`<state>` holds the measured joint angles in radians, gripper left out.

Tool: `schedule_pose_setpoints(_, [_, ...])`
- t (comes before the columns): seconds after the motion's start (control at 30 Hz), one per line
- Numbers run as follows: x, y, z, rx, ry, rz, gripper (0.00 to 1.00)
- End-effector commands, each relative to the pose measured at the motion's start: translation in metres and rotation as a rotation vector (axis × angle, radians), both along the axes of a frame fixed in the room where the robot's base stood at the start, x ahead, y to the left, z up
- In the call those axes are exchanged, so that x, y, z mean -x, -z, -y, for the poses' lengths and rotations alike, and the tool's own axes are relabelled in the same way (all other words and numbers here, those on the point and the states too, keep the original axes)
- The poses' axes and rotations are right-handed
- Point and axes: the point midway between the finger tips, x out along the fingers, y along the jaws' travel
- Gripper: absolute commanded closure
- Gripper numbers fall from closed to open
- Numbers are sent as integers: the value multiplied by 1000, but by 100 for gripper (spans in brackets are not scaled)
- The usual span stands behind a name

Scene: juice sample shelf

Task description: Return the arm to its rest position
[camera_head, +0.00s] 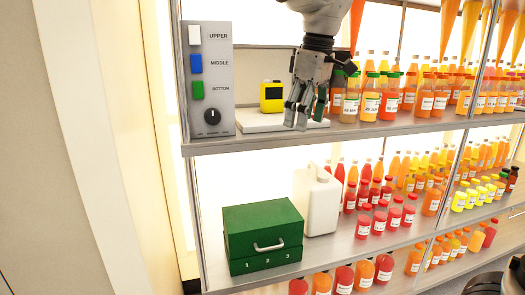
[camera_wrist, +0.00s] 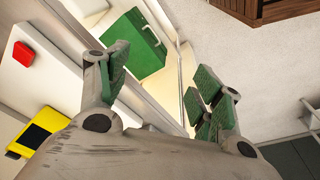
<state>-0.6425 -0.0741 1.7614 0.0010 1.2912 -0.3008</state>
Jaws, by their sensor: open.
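My gripper (camera_head: 305,104) hangs down in front of the upper shelf in the head view, at the left end of the bottle rows. In the wrist view my gripper (camera_wrist: 165,95) shows its green-padded fingers spread wide apart with nothing between them. A white flat device (camera_head: 250,121) lies on the upper shelf behind and left of the fingers. A small yellow device with a dark screen (camera_head: 271,97) stands at the back of it and also shows in the wrist view (camera_wrist: 37,132).
A grey panel (camera_head: 210,70) with white, blue and green buttons and a knob stands at the upper left. Bottles (camera_head: 370,105) crowd right of my gripper. On the middle shelf are a green drawer box (camera_head: 262,235) and a white canister (camera_head: 317,200). Space in front of the shelves at left looks clear.

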Motion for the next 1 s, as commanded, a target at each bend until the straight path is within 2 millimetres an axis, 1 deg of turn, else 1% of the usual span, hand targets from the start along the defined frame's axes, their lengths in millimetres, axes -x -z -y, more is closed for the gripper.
schedule_pose_setpoints(0.03, [10, 13, 30, -16, 100, 6, 34])
schedule_pose_setpoints(0.07, [17, 22, 49, -29, 169, 12, 34])
schedule_pose_setpoints(0.1, [29, 35, 75, -47, 264, 21, 34])
schedule_pose_setpoints(0.13, [39, 45, 96, -60, 334, 29, 34])
schedule_pose_setpoints(0.17, [50, 56, 116, -73, 405, 36, 34])
schedule_pose_setpoints(0.2, [67, 70, 141, -89, 494, 47, 34])
schedule_pose_setpoints(0.27, [94, 90, 176, -105, 607, 64, 34])
schedule_pose_setpoints(0.3, [113, 103, 196, -114, 670, 75, 34])
schedule_pose_setpoints(0.4, [156, 126, 233, -119, 785, 98, 34])
schedule_pose_setpoints(0.47, [172, 130, 248, -127, 840, 119, 34])
schedule_pose_setpoints(0.5, [177, 126, 255, -137, 872, 142, 34])
schedule_pose_setpoints(0.6, [181, 117, 265, -151, 920, 181, 34])
schedule_pose_setpoints(0.7, [182, 117, 269, -149, 937, 182, 34])
schedule_pose_setpoints(1.0, [182, 117, 269, -148, 935, 181, 34])
